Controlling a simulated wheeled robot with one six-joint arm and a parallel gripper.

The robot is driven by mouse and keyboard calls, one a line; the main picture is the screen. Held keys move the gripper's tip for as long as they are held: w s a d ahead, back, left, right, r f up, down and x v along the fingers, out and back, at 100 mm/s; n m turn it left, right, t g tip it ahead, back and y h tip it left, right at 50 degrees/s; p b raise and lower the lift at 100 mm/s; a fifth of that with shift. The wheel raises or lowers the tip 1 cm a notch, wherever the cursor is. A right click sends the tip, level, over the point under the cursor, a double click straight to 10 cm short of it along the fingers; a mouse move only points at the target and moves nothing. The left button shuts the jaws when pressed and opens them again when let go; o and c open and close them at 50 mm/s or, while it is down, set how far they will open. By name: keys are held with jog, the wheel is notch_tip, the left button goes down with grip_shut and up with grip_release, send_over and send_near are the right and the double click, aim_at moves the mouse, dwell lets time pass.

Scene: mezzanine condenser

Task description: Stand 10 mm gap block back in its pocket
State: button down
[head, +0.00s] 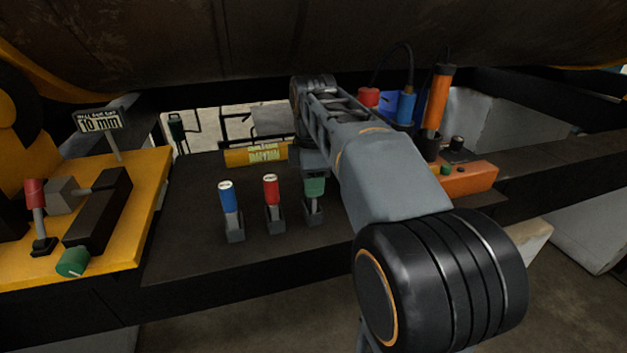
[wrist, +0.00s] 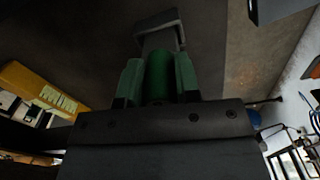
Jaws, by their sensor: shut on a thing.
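A green gap block (wrist: 158,75) is between the two green fingers of my gripper (wrist: 158,82) in the wrist view, and the gripper is shut on it. In the head view my gripper (head: 314,186) points down at the right end of a row of grey pockets. The rightmost grey pocket (head: 315,214) is directly below it; a grey part also shows beyond the block in the wrist view. I cannot tell how far the block is in the pocket, and its size marking is not readable. A blue block (head: 227,197) and a red block (head: 270,190) stand upright in the pockets to the left.
A yellow fixture (head: 150,200) with a "10 mm" sign (head: 99,122) stands at left. A yellow labelled bar (head: 256,154) lies behind the pockets. An orange stand (head: 470,178) and an orange cylinder (head: 438,97) are at right. A large dark shell (head: 250,40) hangs overhead.

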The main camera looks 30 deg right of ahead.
jog(key=c, duration=0.8)
grip_release()
jog(key=shift+o, duration=0.2)
notch_tip(320, 180, up, 14)
jog(key=p, duration=0.1)
jog(key=shift+p, duration=0.4)
jog(key=shift+s+f, duration=0.1)
